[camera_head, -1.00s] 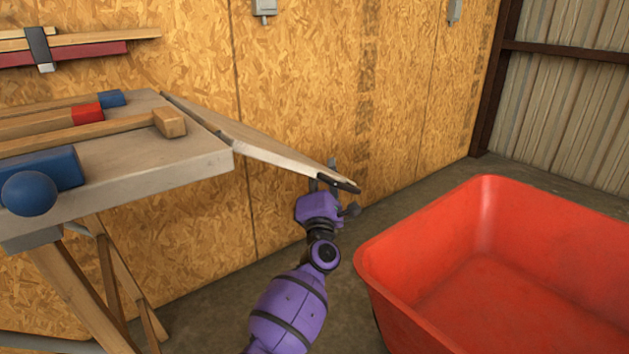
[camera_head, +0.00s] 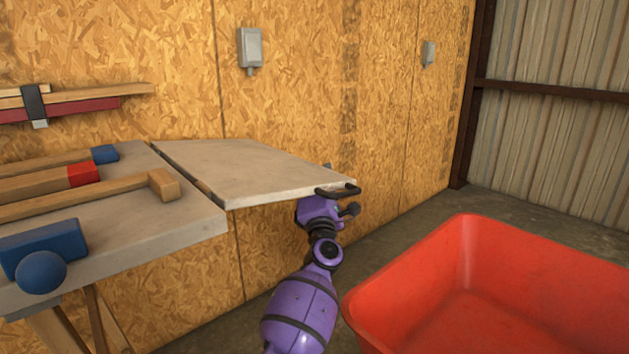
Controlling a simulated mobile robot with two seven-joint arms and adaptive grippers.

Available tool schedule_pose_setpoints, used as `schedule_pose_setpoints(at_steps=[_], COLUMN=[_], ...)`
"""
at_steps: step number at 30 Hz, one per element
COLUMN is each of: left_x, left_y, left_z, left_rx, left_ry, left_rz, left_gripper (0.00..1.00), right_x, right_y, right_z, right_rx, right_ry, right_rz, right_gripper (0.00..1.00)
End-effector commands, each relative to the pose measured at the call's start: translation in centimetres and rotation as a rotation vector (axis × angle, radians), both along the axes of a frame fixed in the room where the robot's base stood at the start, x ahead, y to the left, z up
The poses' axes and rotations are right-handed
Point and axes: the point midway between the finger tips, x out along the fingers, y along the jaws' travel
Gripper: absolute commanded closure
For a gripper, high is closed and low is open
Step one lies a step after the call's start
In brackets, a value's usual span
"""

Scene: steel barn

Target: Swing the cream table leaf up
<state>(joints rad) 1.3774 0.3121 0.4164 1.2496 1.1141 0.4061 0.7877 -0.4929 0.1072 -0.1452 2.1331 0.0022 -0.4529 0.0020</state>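The cream table leaf (camera_head: 245,172) hangs off the right end of the workbench top (camera_head: 180,222). It is close to level with the top, with a dark gap along the hinge side. A dark handle (camera_head: 338,191) sits at its outer right end. My purple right gripper (camera_head: 322,195) is at this outer end, at the handle and partly under the leaf. One grey fingertip shows above the leaf's far edge. The rest of the fingers is hidden, so I cannot tell whether they are closed on the handle. My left gripper is out of view.
On the bench lie a blue mallet (camera_head: 45,250) and several wooden-handled tools with blue (camera_head: 105,154) and red (camera_head: 83,174) parts. A large red tub (camera_head: 400,290) stands at the right, close to my arm. A chipboard wall (camera_head: 290,100) rises behind the leaf.

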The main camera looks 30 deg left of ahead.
Motion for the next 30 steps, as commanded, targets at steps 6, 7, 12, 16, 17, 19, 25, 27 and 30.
schedule_pose_setpoints(at_steps=[6, 7, 12, 16, 17, 19, 25, 27, 30], left_x=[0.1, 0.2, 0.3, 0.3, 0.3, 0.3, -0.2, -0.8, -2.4], left_y=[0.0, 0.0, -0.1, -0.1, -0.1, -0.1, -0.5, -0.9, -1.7], left_z=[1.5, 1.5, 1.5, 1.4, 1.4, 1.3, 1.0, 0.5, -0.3], left_rx=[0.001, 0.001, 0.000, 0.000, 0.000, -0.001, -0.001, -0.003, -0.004], left_ry=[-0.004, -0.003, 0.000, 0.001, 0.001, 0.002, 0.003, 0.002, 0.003], left_rz=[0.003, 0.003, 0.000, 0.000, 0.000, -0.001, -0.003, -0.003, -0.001], left_gripper=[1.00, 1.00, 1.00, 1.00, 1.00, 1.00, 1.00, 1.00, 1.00], right_x=[0.3, 0.4, 0.6, 0.7, 0.7, 0.7, 1.0, 0.9, 0.8], right_y=[0.1, 0.1, 0.1, 0.1, 0.1, 0.1, 0.1, 0.1, 0.1], right_z=[0.8, 0.8, 0.9, 0.9, 0.9, 0.9, 0.9, 0.9, 0.9], right_rx=[0.002, 0.003, 0.003, 0.003, 0.003, 0.003, 0.002, 0.002, 0.002], right_ry=[-0.012, -0.013, -0.018, -0.020, -0.020, -0.020, -0.025, -0.024, -0.023], right_rz=[-0.008, -0.007, -0.007, -0.006, -0.006, -0.006, -0.003, -0.003, -0.004], right_gripper=[1.00, 1.00, 1.00, 1.00, 1.00, 1.00, 1.00, 1.00, 1.00])
